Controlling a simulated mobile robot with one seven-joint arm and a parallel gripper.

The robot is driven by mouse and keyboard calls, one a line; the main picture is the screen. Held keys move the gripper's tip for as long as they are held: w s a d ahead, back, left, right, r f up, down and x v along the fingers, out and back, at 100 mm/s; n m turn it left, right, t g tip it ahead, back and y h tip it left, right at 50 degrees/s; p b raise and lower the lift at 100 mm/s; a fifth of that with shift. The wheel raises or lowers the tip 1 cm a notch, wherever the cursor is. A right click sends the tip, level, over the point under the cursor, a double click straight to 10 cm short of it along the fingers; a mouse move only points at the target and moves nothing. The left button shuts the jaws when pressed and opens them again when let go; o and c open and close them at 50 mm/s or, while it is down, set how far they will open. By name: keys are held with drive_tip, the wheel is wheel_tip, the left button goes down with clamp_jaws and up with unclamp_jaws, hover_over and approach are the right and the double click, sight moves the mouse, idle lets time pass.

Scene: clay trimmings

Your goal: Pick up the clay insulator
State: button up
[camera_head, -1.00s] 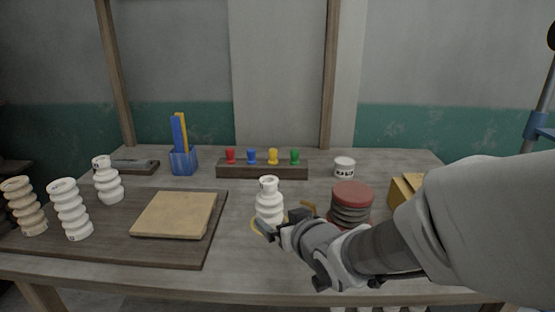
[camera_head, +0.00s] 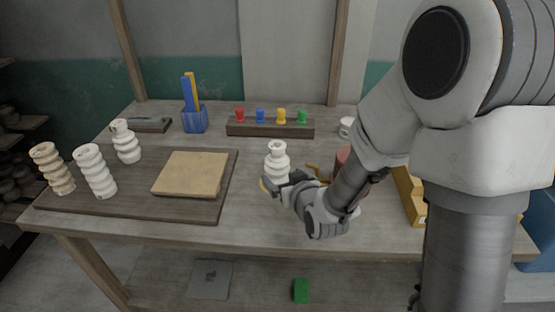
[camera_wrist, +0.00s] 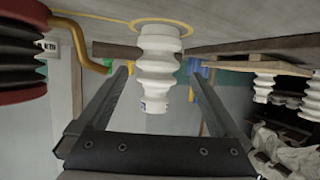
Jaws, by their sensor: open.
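A white ribbed clay insulator (camera_head: 278,160) stands upright near the middle of the table. In the wrist view, which is upside down, the same insulator (camera_wrist: 158,62) stands inside a yellow ring mark (camera_wrist: 112,19). My gripper (camera_head: 284,184) is low at the near side of it. In the wrist view my gripper's fingers (camera_wrist: 160,75) are open, one on each side of the insulator, with visible gaps. Several similar insulators, one of them tan (camera_head: 52,168), stand on a dark board (camera_head: 130,199) at the left.
A red-topped ribbed dark piece (camera_wrist: 20,55) with a bent tan handle (camera_wrist: 84,45) stands close beside my gripper. A tan slab (camera_head: 191,174) lies on the board. A rack of coloured pegs (camera_head: 270,128) and a blue holder (camera_head: 195,120) stand behind.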

sight(277, 166)
drive_tip(key=shift+w+r+x, duration=0.1)
drive_tip(key=shift+r+x, duration=0.1)
drive_tip(key=shift+x, duration=1.55)
drive_tip(key=shift+w+r+x, duration=0.1)
drive_tip(key=shift+r+x, duration=0.1)
drive_tip(key=shift+x, duration=1.5)
drive_tip(key=shift+d, duration=0.1)
clamp_jaws()
